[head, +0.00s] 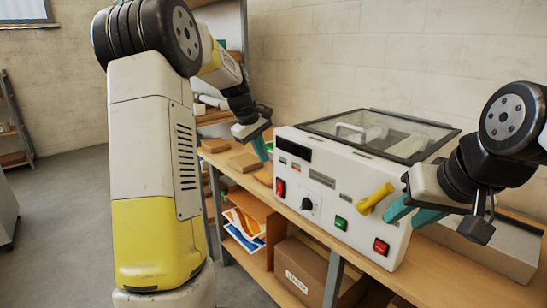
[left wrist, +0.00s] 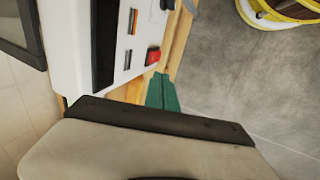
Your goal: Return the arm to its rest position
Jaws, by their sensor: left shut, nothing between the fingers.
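My left gripper (head: 262,150) hangs at the left end of the laminator, over the wooden bench. In the left wrist view its teal fingers (left wrist: 162,90) lie together, shut and empty, beside the machine's red switch (left wrist: 153,56). The white roll laminator (head: 340,190) has a glass-topped lid (head: 385,130), a black knob, a green button and red switches on its front. A yellow lever (head: 375,198) sticks out of its front. My right gripper (head: 413,212) is just right of the lever, its two teal fingers apart, with nothing visible between them.
The bench (head: 345,245) carries small brown blocks (head: 244,161) left of the machine. A grey-topped box (head: 490,245) lies on the right. A cardboard box (head: 300,270) and papers (head: 245,225) fill the lower shelves. Open floor (head: 65,200) lies at left.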

